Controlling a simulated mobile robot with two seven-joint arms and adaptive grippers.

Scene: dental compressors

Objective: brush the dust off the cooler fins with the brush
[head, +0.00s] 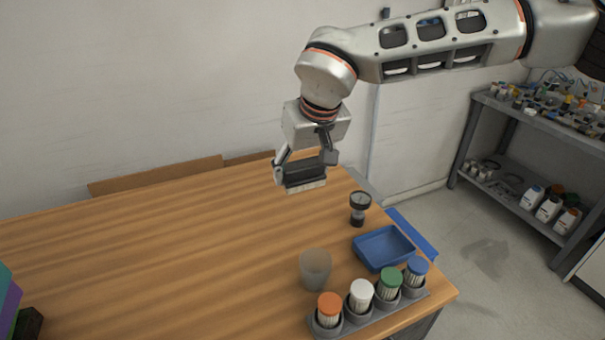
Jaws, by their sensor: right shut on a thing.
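My right gripper (305,165) comes down from the upper right and is shut on the brush (304,175). The brush has a dark body and a pale strip of bristles along its lower edge. The gripper holds it near the far right part of the wooden table; it appears to be above the surface, with nothing under it that I can make out. No cooler fins can be made out in this view. My left gripper is not in view.
Near the table's right end are a dark gauge-like item (359,207), a blue tray (382,248), a translucent cup (315,268) and a grey rack (357,325) of colour-capped jars. A purple-and-green item (8,301) is cut off at left. The table's middle (170,250) is clear. A cluttered shelf (540,125) stands right.

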